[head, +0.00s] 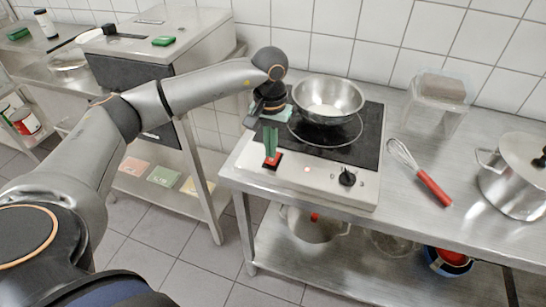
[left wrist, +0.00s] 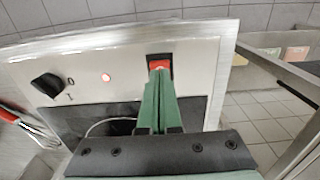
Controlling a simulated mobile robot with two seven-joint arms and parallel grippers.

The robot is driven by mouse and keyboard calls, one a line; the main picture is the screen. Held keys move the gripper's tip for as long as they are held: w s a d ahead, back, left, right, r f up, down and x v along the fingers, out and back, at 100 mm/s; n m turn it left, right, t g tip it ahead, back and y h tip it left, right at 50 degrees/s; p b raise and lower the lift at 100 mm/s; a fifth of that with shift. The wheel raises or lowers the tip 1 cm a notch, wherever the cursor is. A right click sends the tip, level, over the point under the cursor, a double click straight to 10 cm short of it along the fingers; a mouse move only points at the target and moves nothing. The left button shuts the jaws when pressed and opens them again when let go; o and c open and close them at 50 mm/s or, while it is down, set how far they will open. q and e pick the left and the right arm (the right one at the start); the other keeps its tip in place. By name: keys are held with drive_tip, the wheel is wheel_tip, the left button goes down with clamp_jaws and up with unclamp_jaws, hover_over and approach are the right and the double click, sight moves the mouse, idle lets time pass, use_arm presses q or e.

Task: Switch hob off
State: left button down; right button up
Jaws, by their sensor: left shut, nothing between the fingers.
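The hob (head: 335,150) stands on the steel table, with a black cooking plate and a pale front panel. A red switch (head: 273,161) in a black frame sits at the panel's left; it also shows in the left wrist view (left wrist: 160,63). My left gripper (head: 271,153) is shut and empty, its green fingertips pointing down at the switch. The tips appear at or against the switch; contact is hard to tell. A small red light (head: 307,169) glows on the panel. A black knob (head: 347,178) is further right. My right gripper is out of view.
A metal bowl (head: 328,98) stands on the hob's back part. A whisk with a red handle (head: 420,172), a clear container (head: 438,103) and a steel pot (head: 515,177) are to the right. A gap separates this table from the left bench.

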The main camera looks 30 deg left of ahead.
sight(271, 160)
use_arm(q)
drive_tip(key=shift+f+b, duration=0.75)
drive_tip(key=shift+f, duration=0.2)
idle(0.6)
drive_tip(key=shift+r+p, duration=2.35)
drive_tip(key=shift+r, duration=1.25)
drive_tip(key=shift+f, duration=0.1)
